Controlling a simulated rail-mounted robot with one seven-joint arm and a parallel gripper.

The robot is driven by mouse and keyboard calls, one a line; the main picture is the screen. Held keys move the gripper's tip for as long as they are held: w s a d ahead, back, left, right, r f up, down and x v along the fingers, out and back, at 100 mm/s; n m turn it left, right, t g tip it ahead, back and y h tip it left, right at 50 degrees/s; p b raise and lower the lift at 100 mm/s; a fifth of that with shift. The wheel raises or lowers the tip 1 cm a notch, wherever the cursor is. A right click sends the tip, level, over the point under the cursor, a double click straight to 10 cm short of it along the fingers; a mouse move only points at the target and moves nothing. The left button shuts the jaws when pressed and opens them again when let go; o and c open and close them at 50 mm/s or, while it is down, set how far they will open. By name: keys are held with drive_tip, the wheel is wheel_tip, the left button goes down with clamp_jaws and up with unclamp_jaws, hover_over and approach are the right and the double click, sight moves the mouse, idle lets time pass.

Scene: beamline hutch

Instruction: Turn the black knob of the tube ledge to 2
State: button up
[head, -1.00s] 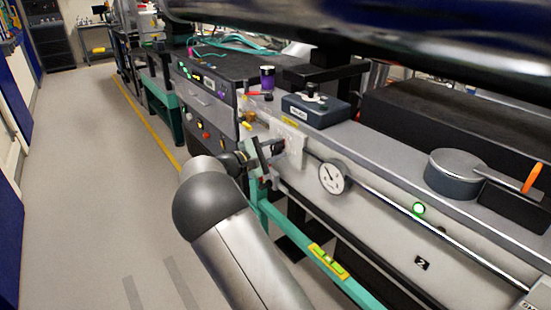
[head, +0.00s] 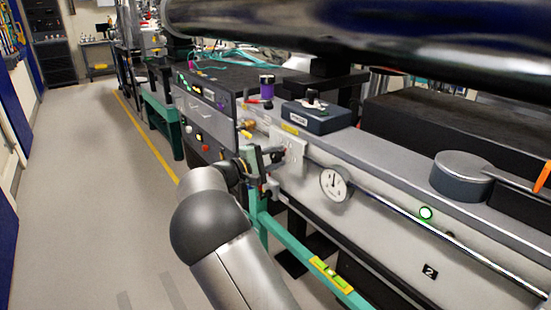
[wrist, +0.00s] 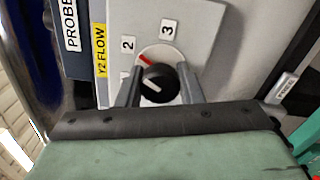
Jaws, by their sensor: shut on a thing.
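The black knob (wrist: 158,84), with a white line on its face, sits on a pale plate (wrist: 205,22) in the wrist view. The plate carries the numerals 2 (wrist: 128,46) and 3 (wrist: 167,30); a third label at lower left is mostly hidden by a finger. A red mark (wrist: 146,60) shows at the knob's upper left edge, on the side toward the 2. My gripper (wrist: 160,76) is shut on the knob, one finger on each side. In the head view my gripper (head: 268,162) is at the plate (head: 290,150) on the ledge front; the knob is hidden there.
A green rail (head: 300,245) with a yellow level (head: 331,273) runs below. Open floor (head: 75,200) lies left.

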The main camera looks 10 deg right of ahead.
drive_tip(key=o, duration=1)
drive_tip(key=shift+c, duration=0.2)
drive_tip(key=shift+a, duration=0.1)
drive_tip(key=p+v, duration=0.3)
drive_tip(key=v, duration=1.4)
drive_tip(key=shift+s, duration=0.1)
